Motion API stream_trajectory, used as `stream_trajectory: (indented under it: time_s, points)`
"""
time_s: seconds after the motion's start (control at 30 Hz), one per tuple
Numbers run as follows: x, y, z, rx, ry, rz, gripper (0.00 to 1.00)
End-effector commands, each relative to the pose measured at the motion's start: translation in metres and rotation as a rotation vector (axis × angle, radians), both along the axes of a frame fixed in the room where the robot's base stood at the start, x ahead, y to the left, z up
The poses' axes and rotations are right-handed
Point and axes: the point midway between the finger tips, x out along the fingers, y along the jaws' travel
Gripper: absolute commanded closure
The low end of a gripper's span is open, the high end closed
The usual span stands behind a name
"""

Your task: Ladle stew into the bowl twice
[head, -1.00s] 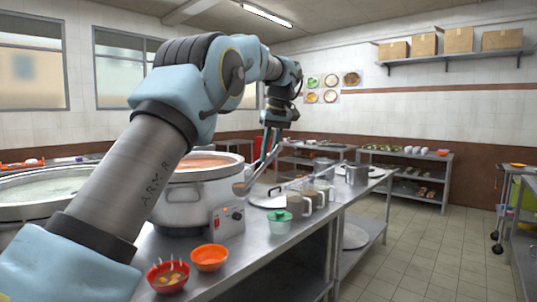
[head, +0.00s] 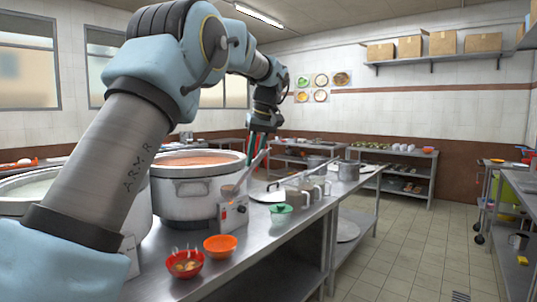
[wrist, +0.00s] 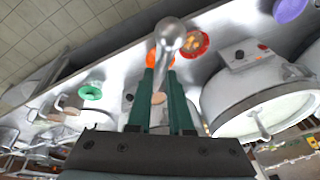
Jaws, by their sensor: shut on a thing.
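My gripper (head: 262,142) is shut on the handle of a metal ladle (head: 232,189). The ladle slants down to the left, its cup in front of the stew pot's right side, above the control box. In the wrist view the ladle cup (wrist: 171,34) lies beyond my green fingers (wrist: 164,95); its contents cannot be told. The large pot of orange-red stew (head: 198,190) stands on the steel counter. A red bowl (head: 186,270) holding brownish food with chunks and an orange bowl (head: 220,248) stand at the counter's front. The orange bowl's inside looks empty.
A second big pot with pale contents (head: 28,188) stands at left, partly behind my arm. A control box (head: 234,213) sits before the stew pot. A green-lidded container (head: 281,212), mugs (head: 320,187) and a steel pot (head: 348,170) stand to the right.

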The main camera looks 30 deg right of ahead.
Motion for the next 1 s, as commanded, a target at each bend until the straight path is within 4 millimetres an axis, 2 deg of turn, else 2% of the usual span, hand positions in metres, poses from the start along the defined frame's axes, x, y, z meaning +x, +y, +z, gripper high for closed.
stream_trajectory:
  time_s: [0.03, 0.27, 0.6, 0.8, 1.0]
  points:
    - [0.001, 0.015, -0.004, 0.004, -0.003, 0.005, 1.00]
    - [-0.001, 0.078, -0.028, 0.017, -0.006, 0.012, 1.00]
    - [-0.027, 0.170, -0.072, 0.019, 0.002, 0.022, 1.00]
    - [-0.044, 0.204, -0.090, 0.014, 0.008, 0.025, 1.00]
    - [-0.053, 0.219, -0.099, 0.012, 0.011, 0.026, 1.00]
